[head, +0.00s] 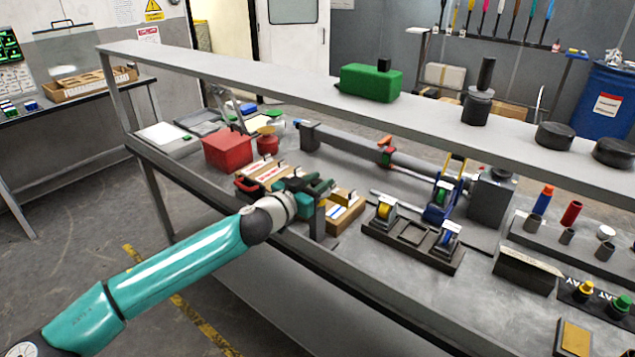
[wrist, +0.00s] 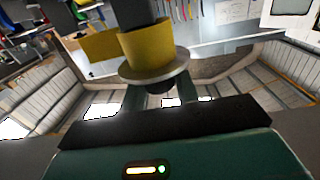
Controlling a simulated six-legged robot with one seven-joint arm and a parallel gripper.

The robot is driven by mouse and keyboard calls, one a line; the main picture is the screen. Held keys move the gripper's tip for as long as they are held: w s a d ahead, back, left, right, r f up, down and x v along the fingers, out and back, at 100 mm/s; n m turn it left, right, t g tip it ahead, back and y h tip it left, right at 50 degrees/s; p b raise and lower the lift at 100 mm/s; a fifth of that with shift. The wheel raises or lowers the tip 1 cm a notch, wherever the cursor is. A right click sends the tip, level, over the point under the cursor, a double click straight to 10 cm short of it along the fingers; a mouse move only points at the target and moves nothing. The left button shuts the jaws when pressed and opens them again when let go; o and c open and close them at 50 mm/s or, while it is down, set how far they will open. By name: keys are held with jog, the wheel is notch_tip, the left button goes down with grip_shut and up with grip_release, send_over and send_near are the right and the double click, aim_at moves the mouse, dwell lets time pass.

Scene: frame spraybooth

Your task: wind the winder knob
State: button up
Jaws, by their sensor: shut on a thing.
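The winder shows in the wrist view as a yellow drum (wrist: 148,46) with a round grey flange (wrist: 153,72) at its near end. A dark knob (wrist: 161,87) sits at the flange, mostly hidden by the flange and my fingers. My gripper (wrist: 161,94) has its two teal fingers on either side of this knob and is shut on it. In the head view my gripper (head: 312,192) is at the front edge of the bench, beside a dark upright post (head: 319,220). The knob itself is hidden there by my gripper.
A red box (head: 228,151) is to the left. A dark spool rack (head: 410,240) stands to the right. A long grey shelf (head: 240,75) spans above the bench.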

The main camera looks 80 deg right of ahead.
jog(key=shift+n+t, duration=0.3)
jog(key=shift+t, duration=0.1)
